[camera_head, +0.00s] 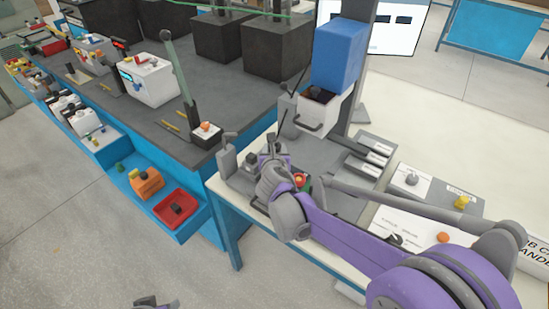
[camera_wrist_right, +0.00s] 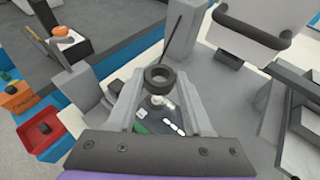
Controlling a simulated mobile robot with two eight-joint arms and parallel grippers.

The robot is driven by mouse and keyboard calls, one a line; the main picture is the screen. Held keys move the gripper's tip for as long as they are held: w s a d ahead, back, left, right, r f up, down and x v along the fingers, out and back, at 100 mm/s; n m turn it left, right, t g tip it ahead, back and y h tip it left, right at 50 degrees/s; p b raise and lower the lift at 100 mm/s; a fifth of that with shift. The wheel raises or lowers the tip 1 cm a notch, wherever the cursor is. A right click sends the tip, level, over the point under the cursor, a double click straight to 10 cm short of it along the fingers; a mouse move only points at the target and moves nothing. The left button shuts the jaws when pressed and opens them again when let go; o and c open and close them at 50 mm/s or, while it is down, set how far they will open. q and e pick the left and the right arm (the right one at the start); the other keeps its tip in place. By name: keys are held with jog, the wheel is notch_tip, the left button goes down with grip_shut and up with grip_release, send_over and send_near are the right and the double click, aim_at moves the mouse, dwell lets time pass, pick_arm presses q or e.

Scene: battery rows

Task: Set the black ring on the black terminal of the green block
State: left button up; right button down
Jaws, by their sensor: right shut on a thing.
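My right gripper (camera_wrist_right: 160,95) is shut on a black ring (camera_wrist_right: 160,77), held at the fingertips with its hole visible. Below it, between the fingers, are a pale rounded post (camera_wrist_right: 163,103) and a sliver of green (camera_wrist_right: 140,127), perhaps part of the green block. I cannot tell the gap between ring and post, or which terminal the post is. In the head view my right gripper (camera_head: 268,162) is over the grey bench fixture, and the ring cannot be made out there. A small red and green piece (camera_head: 303,181) shows beside the wrist. A grey tip of my left gripper (camera_head: 155,302) shows at the bottom edge.
A white bin with a dark handle (camera_head: 318,112) stands just behind the right gripper under a blue box (camera_head: 338,55). Grey upright posts (camera_head: 228,158) stand close on its left. A dark table (camera_head: 225,105) with a white device (camera_head: 150,80) lies to the left.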

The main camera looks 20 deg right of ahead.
jog(key=shift+w+f, duration=0.1)
jog(key=shift+f, duration=2.25)
jog(key=shift+f+b, duration=0.2)
jog(key=shift+b, duration=0.1)
jog(key=shift+c, duration=1.5)
grip_release()
jog(key=shift+r, duration=0.1)
